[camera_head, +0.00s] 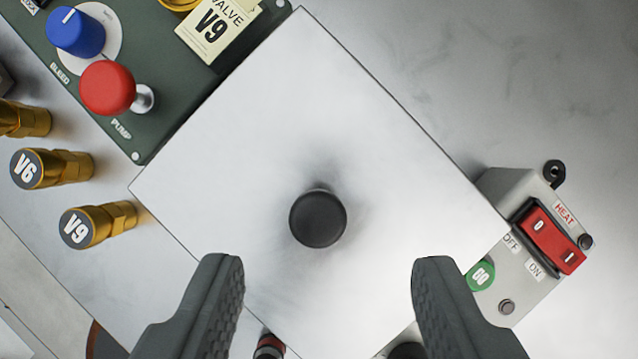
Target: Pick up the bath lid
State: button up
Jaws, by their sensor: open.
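The bath lid (230,175) is a flat, square, pale metal plate, turned like a diamond in the middle of the view. A round black knob (318,220) stands near its centre. My gripper (328,265) is open, its two dark ribbed fingers at the bottom left and bottom right. The knob lies between and a little ahead of the fingertips in the picture, with nothing held. I cannot tell how high the fingers are above the lid. What lies under the lid is hidden.
A green panel (150,60) with a blue knob (76,33) and a red pump knob (108,88) adjoins the upper left. Brass V6 (50,168) and V9 (97,224) fittings stand left. A grey heat switch box (505,195) stands right. The upper right surface is clear.

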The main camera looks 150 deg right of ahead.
aim_at(318, 221)
jog(key=x, duration=0.4)
jog(key=shift+s+d+f, duration=0.1)
jog(key=shift+s+f, duration=0.05)
jog(key=shift+s, duration=0.25)
jog(key=shift+w+f, duration=0.2)
jog(key=shift+f, duration=0.2)
grip_shut()
